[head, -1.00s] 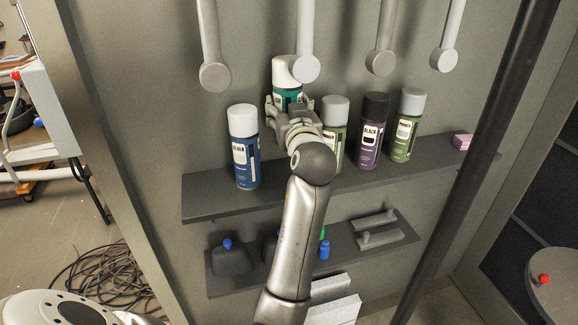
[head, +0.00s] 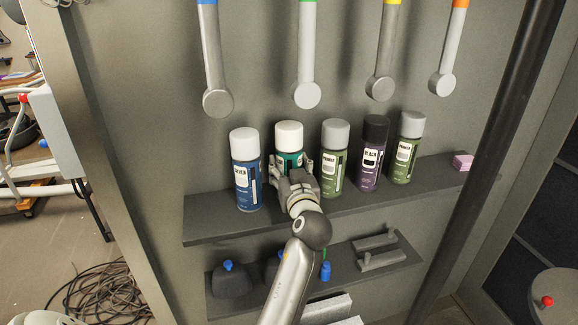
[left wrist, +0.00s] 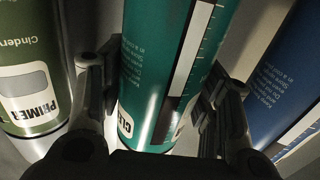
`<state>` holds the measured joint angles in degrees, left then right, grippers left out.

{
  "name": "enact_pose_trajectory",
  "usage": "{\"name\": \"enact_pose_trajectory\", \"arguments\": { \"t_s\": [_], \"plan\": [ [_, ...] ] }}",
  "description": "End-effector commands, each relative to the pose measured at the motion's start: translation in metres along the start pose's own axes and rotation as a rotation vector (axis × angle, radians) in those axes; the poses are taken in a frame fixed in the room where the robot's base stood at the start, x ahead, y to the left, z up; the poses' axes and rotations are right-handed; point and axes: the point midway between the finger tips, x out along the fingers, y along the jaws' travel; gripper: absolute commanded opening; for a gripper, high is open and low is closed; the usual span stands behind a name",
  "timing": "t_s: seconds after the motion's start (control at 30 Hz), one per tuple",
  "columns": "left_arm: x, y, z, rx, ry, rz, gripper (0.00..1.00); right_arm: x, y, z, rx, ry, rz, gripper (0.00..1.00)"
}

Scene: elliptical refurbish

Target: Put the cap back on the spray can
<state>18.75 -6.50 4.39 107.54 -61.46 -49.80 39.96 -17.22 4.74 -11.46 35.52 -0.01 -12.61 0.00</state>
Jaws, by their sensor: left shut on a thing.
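A teal spray can (head: 289,158) with a white cap (head: 289,134) on its top is upright in the row on the upper shelf. My left gripper (head: 296,181) is shut around its body. In the left wrist view the fingers (left wrist: 158,100) lie on both sides of the teal can (left wrist: 160,60). The can's base is hidden behind the gripper in the head view, so I cannot tell if it touches the shelf. No loose cap shows. My right gripper is not in view.
On the upper shelf (head: 215,229), a blue silver can (head: 246,185) stands close left, and a green primer can (head: 334,165) close right. A purple black-capped can (head: 372,155) and another green can (head: 407,150) stand further right. Grey rods (head: 306,55) hang above.

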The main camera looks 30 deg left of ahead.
Motion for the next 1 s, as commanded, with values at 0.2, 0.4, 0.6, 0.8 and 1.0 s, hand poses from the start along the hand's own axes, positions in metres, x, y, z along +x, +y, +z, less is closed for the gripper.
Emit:
{"name": "enact_pose_trajectory", "arguments": {
  "t_s": [0.2, 0.4, 0.6, 0.8, 1.0],
  "plan": [
    [0.0000, 0.0002, -0.0011, -0.002, 0.004, 0.001, 0.14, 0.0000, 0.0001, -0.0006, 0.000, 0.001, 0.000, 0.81],
    [0.0001, 0.0000, 0.0036, -0.001, 0.001, 0.000, 0.59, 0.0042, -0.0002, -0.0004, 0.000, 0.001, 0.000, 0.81],
    [0.0001, 0.0000, 0.0031, 0.000, 0.000, 0.000, 0.78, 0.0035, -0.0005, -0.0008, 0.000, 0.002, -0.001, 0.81],
    [0.0001, 0.0000, 0.0030, 0.000, 0.000, 0.000, 0.78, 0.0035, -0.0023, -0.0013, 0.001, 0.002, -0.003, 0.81],
    [0.0001, 0.0000, -0.0003, 0.000, 0.001, 0.000, 0.78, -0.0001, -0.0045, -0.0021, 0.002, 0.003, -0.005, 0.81]
  ]
}}
